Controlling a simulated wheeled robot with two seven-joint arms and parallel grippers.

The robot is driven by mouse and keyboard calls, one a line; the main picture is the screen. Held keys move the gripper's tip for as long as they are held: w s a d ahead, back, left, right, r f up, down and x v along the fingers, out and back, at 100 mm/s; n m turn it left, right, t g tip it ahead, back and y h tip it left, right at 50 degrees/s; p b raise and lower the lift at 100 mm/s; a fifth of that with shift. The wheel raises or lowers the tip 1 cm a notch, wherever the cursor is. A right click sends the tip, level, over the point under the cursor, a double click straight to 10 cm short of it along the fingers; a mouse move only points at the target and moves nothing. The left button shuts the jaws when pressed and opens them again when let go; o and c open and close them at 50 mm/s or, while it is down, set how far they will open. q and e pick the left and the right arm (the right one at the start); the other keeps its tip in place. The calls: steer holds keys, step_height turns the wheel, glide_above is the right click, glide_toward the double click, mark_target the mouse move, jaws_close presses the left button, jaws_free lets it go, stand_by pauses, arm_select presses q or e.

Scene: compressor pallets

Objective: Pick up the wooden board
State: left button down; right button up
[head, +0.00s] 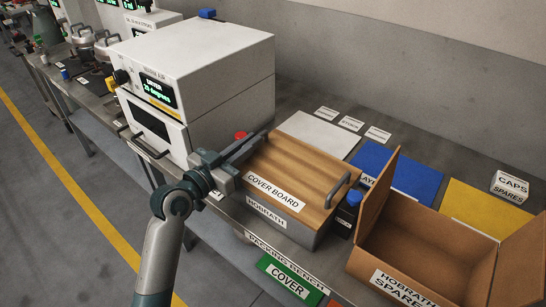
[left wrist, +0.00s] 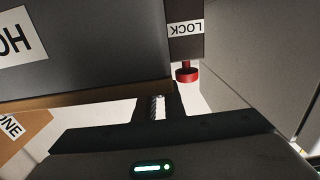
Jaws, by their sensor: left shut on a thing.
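The wooden board (head: 290,165), labelled "COVER BOARD", lies flat over the grey box (head: 270,223) marked "HOBRATH" on the bench. A grey handle (head: 343,188) stands at the board's right end. My left gripper (head: 243,153) is at the board's left end, shut on a part of it that the gripper mostly hides, probably the matching handle. In the left wrist view a ridged metal piece (left wrist: 157,107) shows between the fingers, with the board's brown edge (left wrist: 60,102) close by. I cannot tell whether the board is raised. My right gripper is out of view.
A white oven-like machine (head: 200,85) stands to the left. A red knob (head: 240,135) by a "LOCK" label is close to the gripper. A dark blue-capped bottle (head: 346,212) and an open cardboard box (head: 440,245) stand to the right. Flat mats (head: 405,175) lie behind.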

arm_select(q)
steer(key=shift+r, duration=5.05)
